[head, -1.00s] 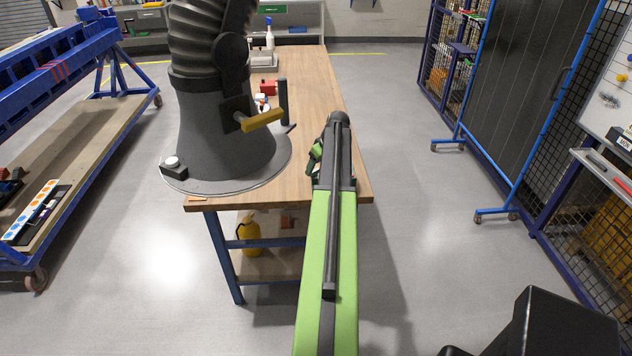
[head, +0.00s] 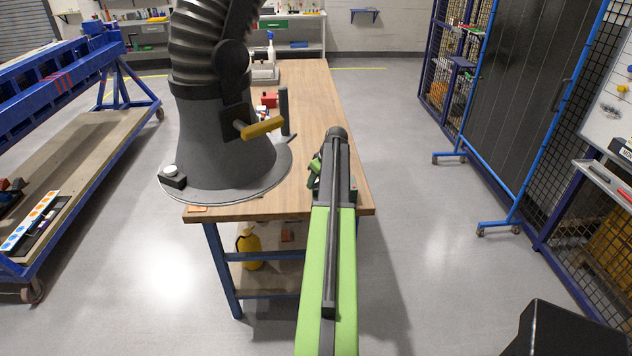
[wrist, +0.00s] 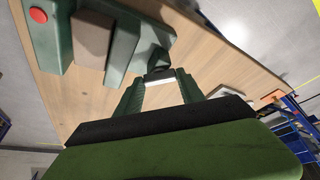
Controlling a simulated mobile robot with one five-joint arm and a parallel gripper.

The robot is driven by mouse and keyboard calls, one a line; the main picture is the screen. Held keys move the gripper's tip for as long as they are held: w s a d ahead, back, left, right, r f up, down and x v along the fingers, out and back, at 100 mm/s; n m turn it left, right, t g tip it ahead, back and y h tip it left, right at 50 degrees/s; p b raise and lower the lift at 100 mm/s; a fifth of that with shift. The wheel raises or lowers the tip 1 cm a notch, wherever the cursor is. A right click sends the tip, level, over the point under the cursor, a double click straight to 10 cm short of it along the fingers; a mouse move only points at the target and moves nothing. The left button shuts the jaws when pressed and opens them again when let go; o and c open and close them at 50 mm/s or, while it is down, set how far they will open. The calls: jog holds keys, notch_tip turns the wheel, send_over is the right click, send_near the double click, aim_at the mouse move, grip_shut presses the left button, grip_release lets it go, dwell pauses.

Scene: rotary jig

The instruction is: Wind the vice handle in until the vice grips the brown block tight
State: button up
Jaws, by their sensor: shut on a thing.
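In the wrist view, the green vice (wrist: 124,42) stands on the wooden table with the brown block (wrist: 93,39) between its jaws. The block looks close to both jaws, but I cannot tell whether both touch it. My gripper (wrist: 158,76) is at the screw end of the vice. Its two dark green fingers are shut on the vice handle (wrist: 159,80), which shows as a pale and black piece between the tips. In the head view, my arm hides the gripper, the handle and most of the vice; a small dark green part shows beside it.
The wooden table (head: 310,92) also bears a large dark grey machine (head: 225,145) with a yellow lever (head: 262,127), left of my arm. A blue-framed screen (head: 520,110) stands right; floor between is clear.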

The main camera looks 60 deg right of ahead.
jog(key=shift+a+m+g+h, duration=0.1)
jog(key=shift+m+g+h, duration=0.2)
jog(key=shift+m, duration=0.85)
jog(key=shift+a+m+g+h, duration=0.1)
jog(key=shift+m+h, duration=0.3)
jog(key=shift+m, duration=0.75)
jog(key=shift+w+m+g+h, duration=0.1)
jog(key=shift+m+g+h, duration=0.3)
jog(key=shift+m, duration=0.9)
jog(key=shift+w+m+g+h, duration=0.1)
jog(key=shift+m+g+h, duration=0.3)
jog(key=shift+m, duration=0.9)
jog(key=shift+d, duration=0.1)
jog(key=o, duration=1.4)
jog(key=shift+s, duration=0.1)
jog(key=shift+c, duration=0.2)
